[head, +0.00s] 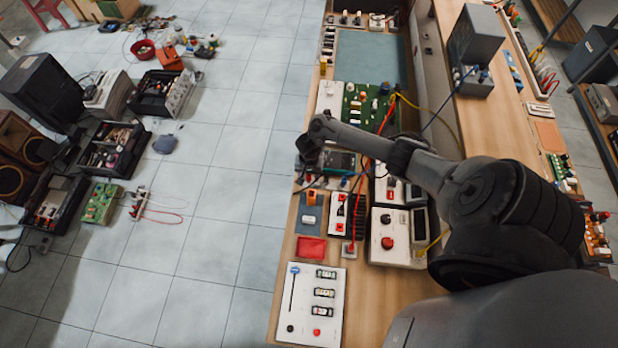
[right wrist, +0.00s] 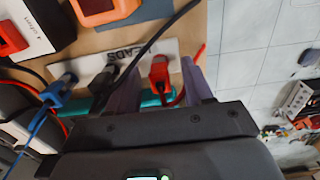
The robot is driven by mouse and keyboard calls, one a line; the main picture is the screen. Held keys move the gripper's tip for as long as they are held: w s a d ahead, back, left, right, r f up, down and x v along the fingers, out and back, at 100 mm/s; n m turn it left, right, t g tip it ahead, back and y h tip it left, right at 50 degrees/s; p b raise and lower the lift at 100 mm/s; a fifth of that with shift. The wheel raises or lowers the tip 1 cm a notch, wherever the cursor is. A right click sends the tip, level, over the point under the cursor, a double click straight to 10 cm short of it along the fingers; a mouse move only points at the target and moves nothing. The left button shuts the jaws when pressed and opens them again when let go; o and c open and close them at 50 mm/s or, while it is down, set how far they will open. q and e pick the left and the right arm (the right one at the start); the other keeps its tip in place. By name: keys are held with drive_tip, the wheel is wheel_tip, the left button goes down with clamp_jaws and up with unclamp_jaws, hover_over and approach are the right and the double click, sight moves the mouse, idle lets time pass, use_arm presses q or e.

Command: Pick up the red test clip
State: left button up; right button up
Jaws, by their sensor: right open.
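The red test clip (right wrist: 159,74) shows in the right wrist view, with a red lead, against a white holder (right wrist: 186,47) marked "LEADS". My right gripper (right wrist: 162,66) is open, with one finger on each side of the red clip; I cannot tell whether either finger touches it. A black clip (right wrist: 103,80) is just outside the left finger, and a blue clip (right wrist: 62,86) is farther left. In the head view my right gripper (head: 308,158) points down at the bench's left edge, and the arm hides most of the clips. My left gripper is not in view.
The wooden bench (head: 372,305) is crowded with panels, a green circuit board (head: 367,106) and a white box with a red button (head: 388,243). A red tray (head: 311,249) and a white panel (head: 305,302) are nearer. Tiled floor lies left, with electronics farther off.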

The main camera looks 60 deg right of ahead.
drive_tip(key=shift+c, duration=0.3)
drive_tip(key=c, duration=0.8)
drive_tip(key=shift+c, duration=0.2)
drive_tip(key=shift+r, duration=0.1)
drive_tip(key=shift+r, duration=0.45)
wheel_tip(320, 180, up, 4)
drive_tip(key=shift+s+d+f+p, duration=0.15)
drive_tip(key=shift+p, duration=0.8)
drive_tip(key=s+d+r+p, duration=0.2)
drive_tip(key=s+d+r, duration=0.4)
drive_tip(key=s, duration=0.2)
wheel_tip(320, 180, up, 7)
drive_tip(key=p, duration=0.9)
drive_tip(key=shift+s+d+r+p, duration=0.15)
drive_tip(key=shift+s+d+p, duration=0.2)
drive_tip(key=shift+s+d, duration=0.1)
